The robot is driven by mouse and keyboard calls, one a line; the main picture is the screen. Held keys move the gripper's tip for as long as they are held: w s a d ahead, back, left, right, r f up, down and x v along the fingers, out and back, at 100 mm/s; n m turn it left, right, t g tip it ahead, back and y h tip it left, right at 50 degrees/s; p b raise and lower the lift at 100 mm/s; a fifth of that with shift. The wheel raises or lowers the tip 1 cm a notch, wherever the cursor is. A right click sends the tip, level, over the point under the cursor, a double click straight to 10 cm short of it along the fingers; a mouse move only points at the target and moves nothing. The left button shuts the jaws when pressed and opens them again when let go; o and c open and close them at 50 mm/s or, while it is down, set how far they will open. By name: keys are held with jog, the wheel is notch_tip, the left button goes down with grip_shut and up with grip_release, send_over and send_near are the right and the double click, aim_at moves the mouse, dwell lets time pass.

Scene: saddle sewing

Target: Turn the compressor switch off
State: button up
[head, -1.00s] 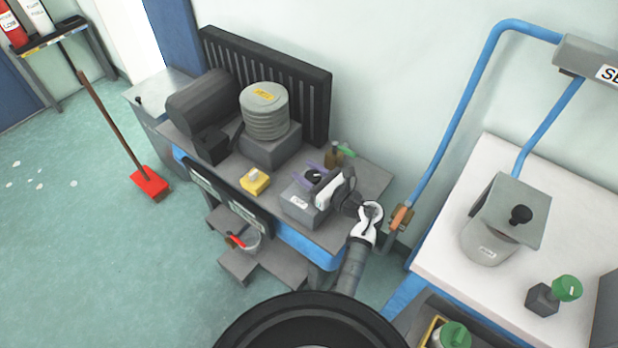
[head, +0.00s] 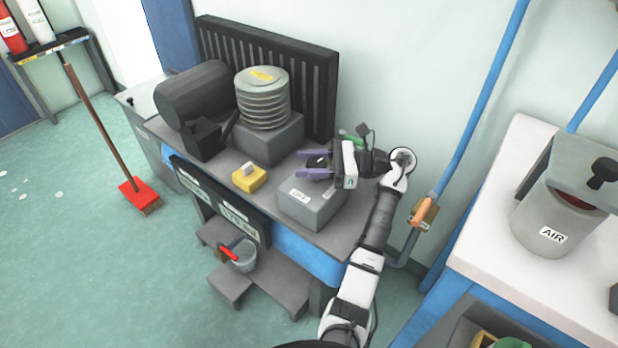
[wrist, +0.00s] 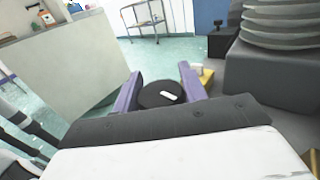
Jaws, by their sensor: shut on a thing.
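The compressor switch is a round black knob (head: 316,162) with a white mark, on top of a grey box (head: 310,207) with a white label on the compressor bench. My gripper (head: 315,164) reaches in from the right with its two purple fingers on either side of the knob, shut on it. In the wrist view the knob (wrist: 160,94) sits between the purple fingers (wrist: 160,88), its white mark slanting slightly. The lower part of the knob is hidden in the wrist view by my gripper's body.
A yellow block (head: 249,180) lies left of the grey box. The ribbed cylinder (head: 263,99) stands behind it. An orange-handled pipe valve (head: 424,212) is close to my arm on the right. A red broom (head: 140,195) stands on the open floor at left.

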jog(key=g+b, duration=0.1)
jog(key=n+g+b, duration=0.1)
jog(key=shift+f+b, duration=0.25)
jog(key=shift+b, duration=0.1)
jog(key=shift+s+a+r+n+g+b, duration=0.15)
jog(key=shift+r+n+g+b, duration=0.15)
jog(key=shift+b, duration=0.2)
jog(key=shift+f, duration=0.1)
jog(key=o, duration=1)
jog(key=shift+r+p, duration=0.25)
jog(key=shift+p, duration=0.55)
